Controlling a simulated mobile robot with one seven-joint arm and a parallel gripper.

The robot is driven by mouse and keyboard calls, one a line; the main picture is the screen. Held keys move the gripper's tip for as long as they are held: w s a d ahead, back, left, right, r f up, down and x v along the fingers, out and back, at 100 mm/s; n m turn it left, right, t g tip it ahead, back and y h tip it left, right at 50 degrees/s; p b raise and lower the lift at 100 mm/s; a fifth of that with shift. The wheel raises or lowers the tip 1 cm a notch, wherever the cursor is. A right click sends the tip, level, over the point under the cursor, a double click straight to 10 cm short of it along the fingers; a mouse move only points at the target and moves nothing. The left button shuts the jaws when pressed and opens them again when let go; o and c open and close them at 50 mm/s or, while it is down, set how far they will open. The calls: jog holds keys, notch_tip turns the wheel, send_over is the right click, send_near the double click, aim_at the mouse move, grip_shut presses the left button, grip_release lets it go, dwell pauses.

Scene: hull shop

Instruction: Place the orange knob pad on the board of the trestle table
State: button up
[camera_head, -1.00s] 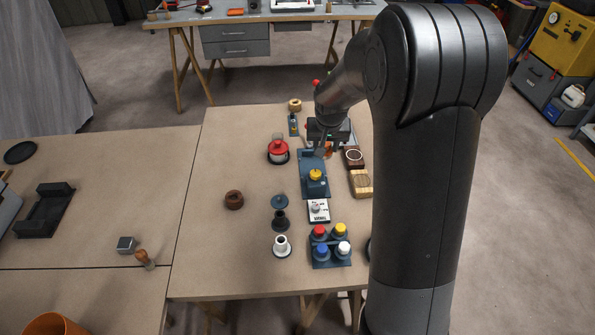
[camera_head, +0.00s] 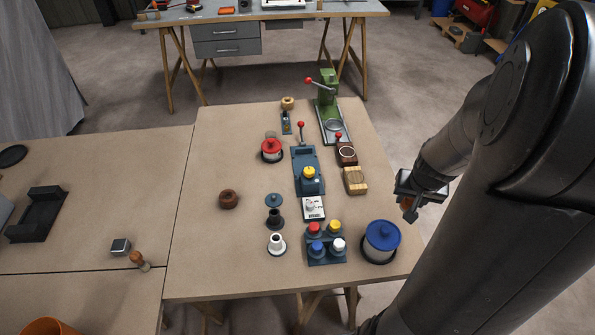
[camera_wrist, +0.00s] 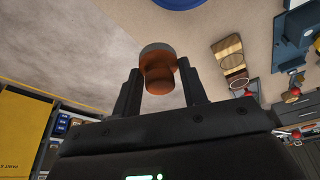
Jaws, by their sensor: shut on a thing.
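The orange knob pad (camera_wrist: 158,72) is a rounded orange-brown piece with a grey flat end. My gripper (camera_wrist: 160,88) is shut on it, one dark finger on each side, in the wrist view. In the head view my gripper (camera_head: 409,206) hangs just beyond the right edge of the near table, and little of the pad shows. The near table (camera_head: 225,260) has a tan board on wooden trestle legs and holds many items. Another table (camera_head: 180,17) at the back, with a grey top, also stands on wooden trestles.
A blue-lidded pot (camera_head: 382,240) stands at the near table's right edge, closest to my gripper. A wooden block (camera_head: 355,181), a green press (camera_head: 328,100) and a rack of coloured knobs (camera_head: 326,252) stand on the board. Its left part is mostly clear around a brown ring (camera_head: 229,200).

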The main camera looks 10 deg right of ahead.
jog(key=shift+s+d, duration=0.1)
jog(key=shift+s, duration=0.1)
jog(key=w+a+f, duration=0.4)
jog(key=w+a, duration=0.1)
jog(key=w+a+f, duration=0.3)
jog(key=shift+a, duration=0.25)
jog(key=shift+f, duration=2)
jog(key=shift+f, duration=0.15)
jog(key=o, duration=1)
jog(key=shift+c, duration=0.2)
